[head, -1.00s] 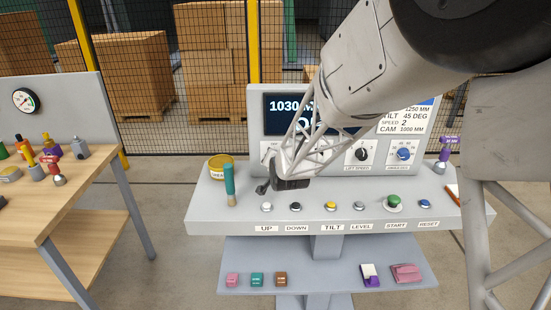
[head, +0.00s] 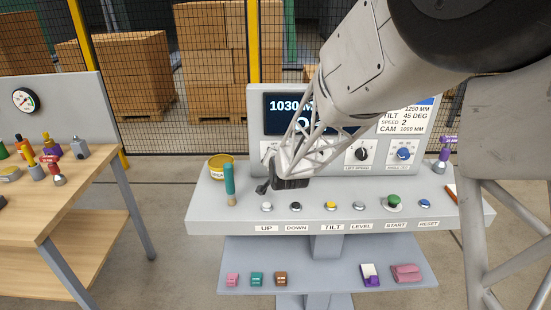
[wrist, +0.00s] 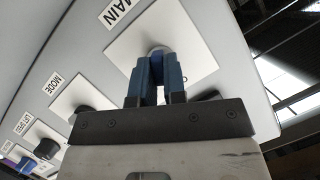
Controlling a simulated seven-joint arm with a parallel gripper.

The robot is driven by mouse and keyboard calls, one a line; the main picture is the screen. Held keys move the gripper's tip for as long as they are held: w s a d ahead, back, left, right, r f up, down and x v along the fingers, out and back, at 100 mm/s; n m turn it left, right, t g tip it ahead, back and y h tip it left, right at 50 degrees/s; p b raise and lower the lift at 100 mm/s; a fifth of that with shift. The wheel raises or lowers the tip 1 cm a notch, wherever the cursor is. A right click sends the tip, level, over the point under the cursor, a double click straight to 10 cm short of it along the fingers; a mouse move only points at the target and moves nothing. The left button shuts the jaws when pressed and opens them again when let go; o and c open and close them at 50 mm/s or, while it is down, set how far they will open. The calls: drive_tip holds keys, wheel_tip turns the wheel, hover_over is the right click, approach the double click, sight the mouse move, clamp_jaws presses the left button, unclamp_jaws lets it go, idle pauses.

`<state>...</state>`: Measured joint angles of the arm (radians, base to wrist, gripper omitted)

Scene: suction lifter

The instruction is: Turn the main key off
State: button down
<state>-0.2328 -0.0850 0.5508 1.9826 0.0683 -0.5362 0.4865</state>
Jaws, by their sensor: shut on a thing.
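The main key (wrist: 157,51) sits in a white plate (wrist: 125,45) under the label MAIN in the wrist view. My gripper (wrist: 160,65) has its blue fingers closed around it, right at the panel. A small ring shows beside the right finger. The key's head is mostly hidden between the fingers, so its angle cannot be read. In the head view my gripper's dark body (head: 291,183) is at the left of the console panel, and my arm hides the key and part of the display (head: 285,105).
The mode knob (wrist: 84,112) and lift speed knob (wrist: 47,149) lie beside the main plate. The console shelf (head: 320,215) carries a row of push buttons, a teal-handled brush (head: 229,180) and a yellow tin (head: 221,168) near the gripper. A purple-topped item (head: 444,155) stands at the right.

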drive_tip(key=shift+n, duration=0.4)
drive_tip(key=shift+a+n+h, duration=0.15)
drive_tip(key=shift+n+h, duration=1.15)
drive_tip(key=shift+n, duration=0.2)
drive_tip(key=c, duration=1.2)
unclamp_jaws()
drive_tip(key=shift+s+r, duration=0.1)
drive_tip(key=shift+v, duration=3.8)
drive_tip(key=shift+r, duration=0.1)
